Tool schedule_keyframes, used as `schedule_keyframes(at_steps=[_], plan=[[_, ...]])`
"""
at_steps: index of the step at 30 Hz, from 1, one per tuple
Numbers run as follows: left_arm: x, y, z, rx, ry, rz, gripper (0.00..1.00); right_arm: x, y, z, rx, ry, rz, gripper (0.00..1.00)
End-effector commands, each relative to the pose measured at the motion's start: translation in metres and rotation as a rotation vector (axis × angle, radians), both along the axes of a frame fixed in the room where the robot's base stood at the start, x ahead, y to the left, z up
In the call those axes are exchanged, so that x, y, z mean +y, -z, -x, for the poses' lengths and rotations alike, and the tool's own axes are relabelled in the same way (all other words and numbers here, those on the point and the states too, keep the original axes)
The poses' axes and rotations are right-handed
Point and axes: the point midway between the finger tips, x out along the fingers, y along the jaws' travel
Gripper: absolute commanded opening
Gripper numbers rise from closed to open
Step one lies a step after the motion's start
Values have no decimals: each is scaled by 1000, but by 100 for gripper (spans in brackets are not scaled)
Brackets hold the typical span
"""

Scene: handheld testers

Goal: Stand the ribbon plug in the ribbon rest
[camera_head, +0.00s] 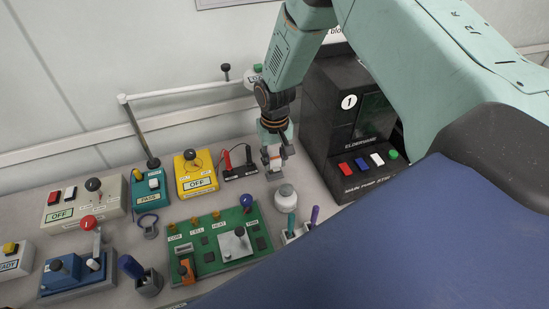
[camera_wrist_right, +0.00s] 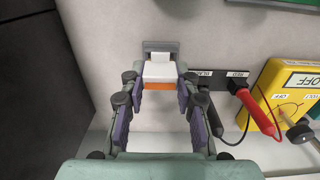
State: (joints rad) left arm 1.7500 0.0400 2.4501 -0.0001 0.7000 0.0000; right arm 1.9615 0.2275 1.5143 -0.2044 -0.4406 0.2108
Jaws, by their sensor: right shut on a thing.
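The ribbon plug (camera_wrist_right: 160,71), a white block with an orange band, sits between the fingers of my right gripper (camera_wrist_right: 159,92). The gripper is shut on it. In the head view my right gripper (camera_head: 272,150) points down at the bench, left of the black tester. The ribbon rest (camera_wrist_right: 148,46), a small grey holder with a dark slot, lies right by the plug's far end in the wrist view. The plug overlaps the rest there; I cannot tell whether it is seated or just above. My left gripper is not in view.
A black tester (camera_head: 340,126) stands close right of the gripper. Red and black probes (camera_head: 240,172) in a dark holder and a yellow meter (camera_head: 196,176) stand to the left. A green board (camera_head: 211,242) and a grey round-topped piece (camera_head: 286,197) are nearer.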

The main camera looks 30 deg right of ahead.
Motion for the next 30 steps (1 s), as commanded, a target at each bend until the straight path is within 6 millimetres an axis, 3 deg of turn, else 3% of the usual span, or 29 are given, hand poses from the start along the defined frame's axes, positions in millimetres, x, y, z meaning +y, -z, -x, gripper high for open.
schedule_keyframes(at_steps=[30], plan=[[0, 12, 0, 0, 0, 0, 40, 0, 18, 0, 0, 0, 0, 0]])
